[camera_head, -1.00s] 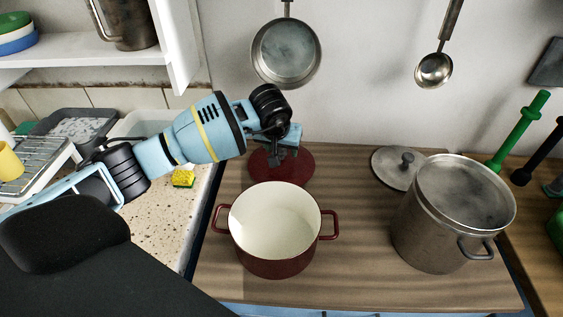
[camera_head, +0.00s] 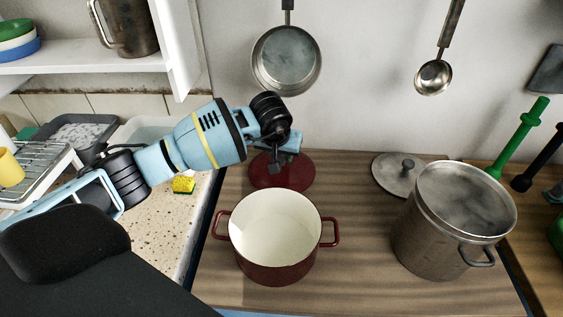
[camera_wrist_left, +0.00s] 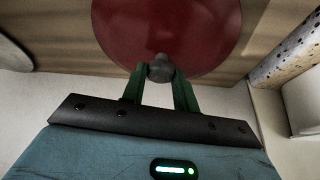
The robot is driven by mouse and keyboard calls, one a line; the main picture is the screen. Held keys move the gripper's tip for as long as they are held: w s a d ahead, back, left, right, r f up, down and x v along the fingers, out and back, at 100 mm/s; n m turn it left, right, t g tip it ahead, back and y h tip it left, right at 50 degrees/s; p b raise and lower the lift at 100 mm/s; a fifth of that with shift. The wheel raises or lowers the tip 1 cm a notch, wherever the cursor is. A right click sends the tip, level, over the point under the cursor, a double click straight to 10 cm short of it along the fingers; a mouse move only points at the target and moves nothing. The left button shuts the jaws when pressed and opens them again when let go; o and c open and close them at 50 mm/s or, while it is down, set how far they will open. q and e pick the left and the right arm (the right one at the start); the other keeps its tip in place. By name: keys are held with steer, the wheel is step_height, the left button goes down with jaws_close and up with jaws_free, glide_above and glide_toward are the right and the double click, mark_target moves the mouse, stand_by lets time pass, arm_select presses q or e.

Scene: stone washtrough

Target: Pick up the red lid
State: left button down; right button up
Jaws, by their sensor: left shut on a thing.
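The red lid (camera_head: 295,176) lies on the wooden counter behind the red pot in the head view. It also shows in the left wrist view (camera_wrist_left: 168,28), with a dark round knob (camera_wrist_left: 160,68). My left gripper (camera_head: 276,166) is over the lid. In the left wrist view its green fingers (camera_wrist_left: 159,82) are closed on the knob from both sides. In the head view the knob is hidden by the gripper. My right gripper is not in view.
The red pot (camera_head: 275,272) with a white inside stands just in front of the lid. A steel pot (camera_head: 430,240) and a grey lid (camera_head: 390,176) are to the right. A pan (camera_head: 286,60) and a ladle (camera_head: 433,78) hang on the wall. A yellow sponge (camera_head: 183,185) lies on the left.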

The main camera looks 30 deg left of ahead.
arm_select(q)
steer(key=shift+r, duration=0.15)
